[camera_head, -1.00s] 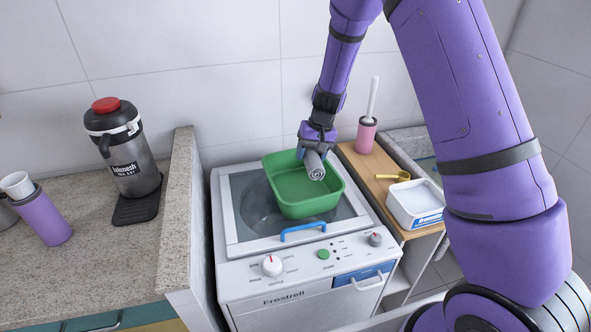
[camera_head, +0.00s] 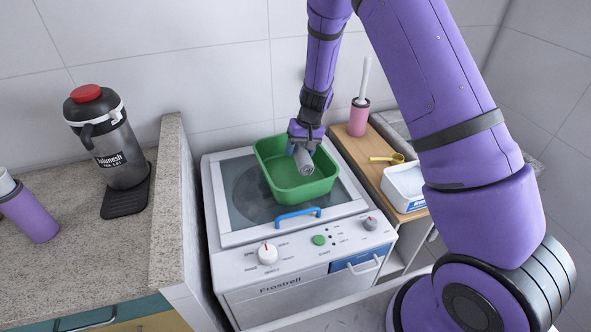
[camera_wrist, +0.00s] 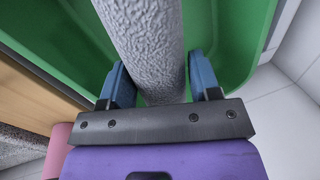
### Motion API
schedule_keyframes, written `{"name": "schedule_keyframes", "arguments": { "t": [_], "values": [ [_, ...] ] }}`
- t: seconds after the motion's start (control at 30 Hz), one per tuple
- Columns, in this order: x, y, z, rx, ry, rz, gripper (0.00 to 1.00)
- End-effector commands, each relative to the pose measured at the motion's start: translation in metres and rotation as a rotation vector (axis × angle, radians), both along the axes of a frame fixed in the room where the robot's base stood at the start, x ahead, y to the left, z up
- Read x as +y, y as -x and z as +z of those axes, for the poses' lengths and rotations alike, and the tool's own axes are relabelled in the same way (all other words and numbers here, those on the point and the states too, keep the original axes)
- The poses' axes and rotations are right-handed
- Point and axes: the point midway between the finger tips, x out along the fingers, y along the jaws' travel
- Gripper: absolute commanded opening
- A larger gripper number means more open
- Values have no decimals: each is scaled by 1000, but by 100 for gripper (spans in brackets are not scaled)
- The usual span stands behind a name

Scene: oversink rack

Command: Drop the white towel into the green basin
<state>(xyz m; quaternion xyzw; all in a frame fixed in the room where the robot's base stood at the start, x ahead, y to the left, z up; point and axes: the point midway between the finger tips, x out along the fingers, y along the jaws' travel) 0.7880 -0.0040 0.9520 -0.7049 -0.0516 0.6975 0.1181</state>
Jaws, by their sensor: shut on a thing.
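The white towel (camera_head: 303,160) is rolled up and looks light grey; it also shows in the wrist view (camera_wrist: 150,45). My gripper (camera_head: 297,146) is shut on it, with one blue finger on each side of the roll in the wrist view (camera_wrist: 152,88). The green basin (camera_head: 298,190) sits on top of the white washing machine. In the head view the towel is over the basin's opening, toward its right part. The towel's far end is cut off in the wrist view. I cannot tell whether the towel touches the basin.
The washing machine (camera_head: 235,262) has a blue handle (camera_head: 298,212) in front of the basin. To the right, a wooden shelf (camera_head: 352,150) holds a pink brush holder (camera_head: 359,118), a yellow scoop (camera_head: 388,158) and a white box (camera_head: 404,188). A stone counter (camera_head: 90,255) with a black flask (camera_head: 112,145) stands left.

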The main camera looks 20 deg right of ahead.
Motion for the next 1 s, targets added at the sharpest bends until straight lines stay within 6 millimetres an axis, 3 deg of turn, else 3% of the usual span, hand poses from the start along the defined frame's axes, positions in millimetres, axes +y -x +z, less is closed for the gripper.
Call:
{"name": "schedule_keyframes", "arguments": {
  "t": [0.23, 0.27, 0.37, 0.4, 0.73, 1.0],
  "values": [
    [0, 0, 0, -1, 0, 0, 34],
    [0, 0, 0, -1, 0, 0, 62],
    [0, 0, 0, -1, 0, 0, 85],
    [0, 0, 0, -1, 0, 0, 87],
    [-1, 0, 4, -2, -1, 0, 87],
    [-11, 0, 45, -6, 0, 0, 87]
  ]
}}
